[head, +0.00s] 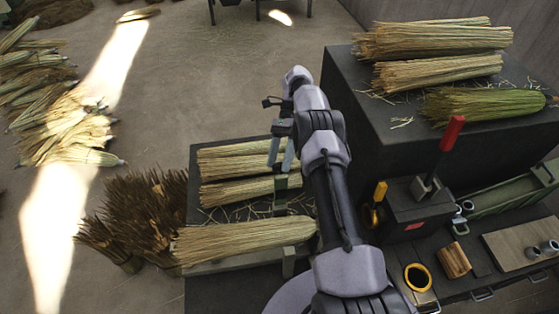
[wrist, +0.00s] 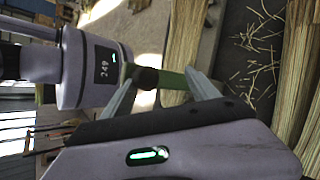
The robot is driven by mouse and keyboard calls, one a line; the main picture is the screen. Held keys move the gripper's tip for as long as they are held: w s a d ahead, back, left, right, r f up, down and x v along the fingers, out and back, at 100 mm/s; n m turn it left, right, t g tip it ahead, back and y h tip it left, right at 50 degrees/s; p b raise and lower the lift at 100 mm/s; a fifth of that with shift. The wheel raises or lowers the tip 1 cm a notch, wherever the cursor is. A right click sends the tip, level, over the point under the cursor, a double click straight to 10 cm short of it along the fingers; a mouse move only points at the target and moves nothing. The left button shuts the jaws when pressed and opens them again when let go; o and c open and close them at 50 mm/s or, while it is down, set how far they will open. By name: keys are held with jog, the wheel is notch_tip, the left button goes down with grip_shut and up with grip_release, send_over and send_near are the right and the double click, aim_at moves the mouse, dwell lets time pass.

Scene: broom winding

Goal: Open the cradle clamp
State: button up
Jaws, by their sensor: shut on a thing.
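The cradle clamp (head: 281,184) is a green bar lying across the straw bundles in the dark tray at the centre of the head view. In the wrist view its green bar (wrist: 172,81) and a dark round knob (wrist: 147,77) show between my fingers. My arm hides the clamp's right side, so I cannot tell whether the clamp is latched.
A straw bundle (head: 245,240) lies at the tray's front. A dark block (head: 345,75) with more bundles stands at the right. A red-handled lever (head: 451,135) rises near my arm. Dark bristles (head: 150,205) stand left of the tray. Open floor (head: 190,85) lies beyond.

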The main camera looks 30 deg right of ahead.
aim_at(276, 164)
dwell(0.3)
notch_tip(276, 164, up, 4)
jog(key=shift+f+p, duration=0.25)
jog(key=shift+p, duration=0.15)
jog(key=s+a+b, duration=0.1)
jog(key=s+b, duration=0.1)
jog(key=s, duration=0.6)
jog(key=s+a+r+b, duration=0.1)
jog(key=s+a+b, duration=0.1)
jog(key=s, duration=0.5)
jog(key=shift+s+a+r, duration=0.25)
jog(key=shift+s+r, duration=0.05)
jog(key=shift+s, duration=0.05)
jog(key=s+f+n+t+h+b, duration=0.1)
jog(key=f+n+b, duration=0.1)
jog(key=f+b, duration=0.2)
jog(key=s+a+f+n+t+h+b, duration=0.1)
jog(key=f+n+t+b, duration=0.1)
jog(key=f+b, duration=0.2)
jog(key=s+a+f+n+t+h+b, duration=0.1)
jog(key=s+f+n+t+b, duration=0.1)
jog(key=f+b, duration=0.3)
jog(key=shift+x, duration=0.85)
jog(key=shift+w+d, duration=0.1)
jog(key=shift+w, duration=0.1)
